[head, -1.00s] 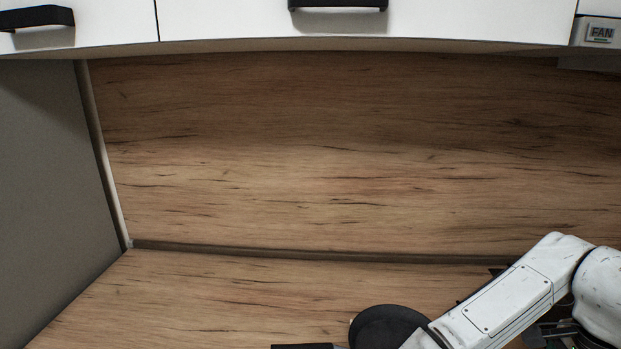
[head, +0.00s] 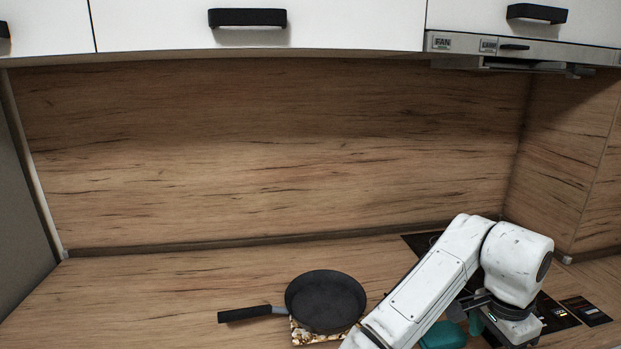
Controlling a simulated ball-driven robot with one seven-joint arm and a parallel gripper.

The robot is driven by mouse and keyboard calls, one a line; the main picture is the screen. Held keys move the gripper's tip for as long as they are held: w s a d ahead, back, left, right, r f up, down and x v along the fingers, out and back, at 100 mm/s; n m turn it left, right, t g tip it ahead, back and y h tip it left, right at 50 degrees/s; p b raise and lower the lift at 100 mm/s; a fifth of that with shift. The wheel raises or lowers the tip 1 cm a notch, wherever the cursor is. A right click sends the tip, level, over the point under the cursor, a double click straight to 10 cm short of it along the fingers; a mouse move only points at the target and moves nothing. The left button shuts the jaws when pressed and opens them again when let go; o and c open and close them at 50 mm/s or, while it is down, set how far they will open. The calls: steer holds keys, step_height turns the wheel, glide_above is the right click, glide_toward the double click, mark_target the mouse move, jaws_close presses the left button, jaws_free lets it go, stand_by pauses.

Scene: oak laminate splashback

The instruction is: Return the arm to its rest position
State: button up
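My white arm (head: 425,290) reaches up from the bottom edge in the head view and bends down at a rounded joint (head: 517,262) over the right part of the counter. Dark parts at the arm's lower end (head: 510,308) are partly hidden by the arm and cut by the frame.
A black frying pan (head: 326,300) rests on a patterned trivet (head: 300,336), handle pointing left. A teal object (head: 443,336) is partly hidden beside my arm. A dark hob (head: 585,311) lies behind and right. The left counter (head: 130,300) is clear; cabinets (head: 330,25) hang above.

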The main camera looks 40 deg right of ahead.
steer(key=w+d+r+n+h, duration=0.2)
steer(key=d+n+h, duration=0.2)
steer(key=w+a+f+n+t+h, duration=0.2)
steer(key=w+a+n+t, duration=0.2)
steer(key=w+n, duration=0.4)
steer(key=w+a+f+n+t+y, duration=0.1)
steer(key=a+f+n+y, duration=0.1)
steer(key=a+f+n, duration=0.4)
steer(key=w+a+f+n+t+y, duration=0.1)
steer(key=w+a+f+n+y, duration=0.2)
steer(key=a, duration=0.6)
steer(key=s+a+f+n+y, duration=0.3)
steer(key=s+a+f, duration=0.25)
steer(key=a, duration=0.45)
steer(key=s+f+g, duration=0.3)
steer(key=s+f, duration=0.3)
steer(key=s, duration=0.2)
steer(key=shift+s+d+f+m+g, duration=0.15)
steer(key=shift+s+f+m+g, duration=0.05)
steer(key=shift+s+m+g, duration=0.15)
